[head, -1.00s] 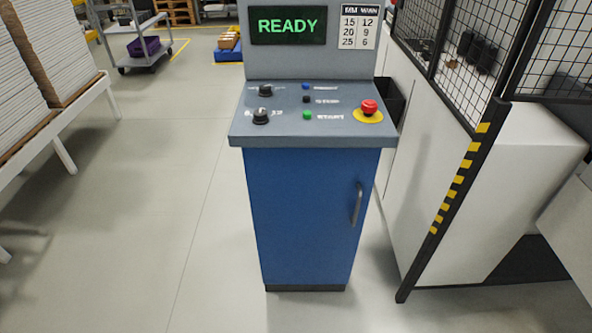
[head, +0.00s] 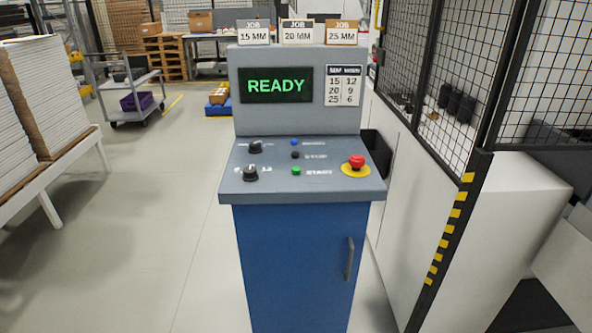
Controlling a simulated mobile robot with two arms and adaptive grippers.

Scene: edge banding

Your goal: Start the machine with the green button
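The control console (head: 300,200) stands ahead in the head view, a blue cabinet with a grey sloped panel. The green button (head: 296,171) sits in the lowest row of the panel, beside the label START. Above it are a black button (head: 295,155) and a blue button (head: 294,142). Two black knobs (head: 250,173) are at the left, and a red mushroom button (head: 356,161) on a yellow disc is at the right. The screen (head: 275,85) reads READY in green. Neither of my grippers is in view.
Job cards for 15, 20 and 25 MM (head: 297,32) stand on the console top. A mesh guard fence (head: 450,90) with a striped post (head: 450,235) is close on the right. A bench with stacked boards (head: 50,95) is at the left. The floor left of the console is clear.

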